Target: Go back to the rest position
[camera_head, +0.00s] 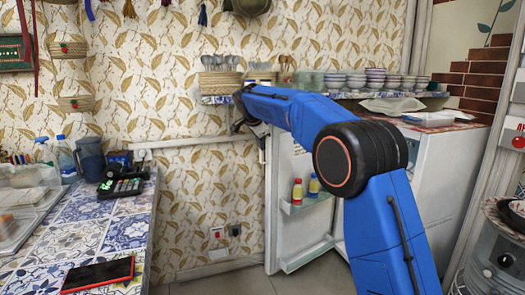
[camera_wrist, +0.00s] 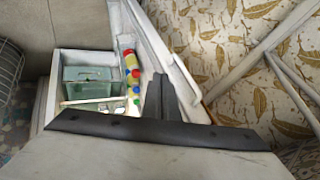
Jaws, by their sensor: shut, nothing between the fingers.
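My blue arm reaches forward and to the left across the head view. My gripper (camera_head: 241,112) is at its far end, small and dark, near the wall and above the open fridge door (camera_head: 305,190). In the wrist view my gripper (camera_wrist: 160,84) shows as a dark bar with its fingers together and nothing between them. It is over the top of the fridge, by the upper edge of the open door. The white fridge (camera_head: 430,185) stands behind my arm, which hides part of it.
Bottles (camera_head: 297,191) stand in the door shelf. Bowls (camera_head: 375,77) and a utensil basket (camera_head: 219,82) are above. A tiled counter (camera_head: 125,232) at left holds a phone (camera_head: 98,275) and a card terminal (camera_head: 121,187). In the wrist view, a greenish container (camera_wrist: 87,82) is inside the fridge.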

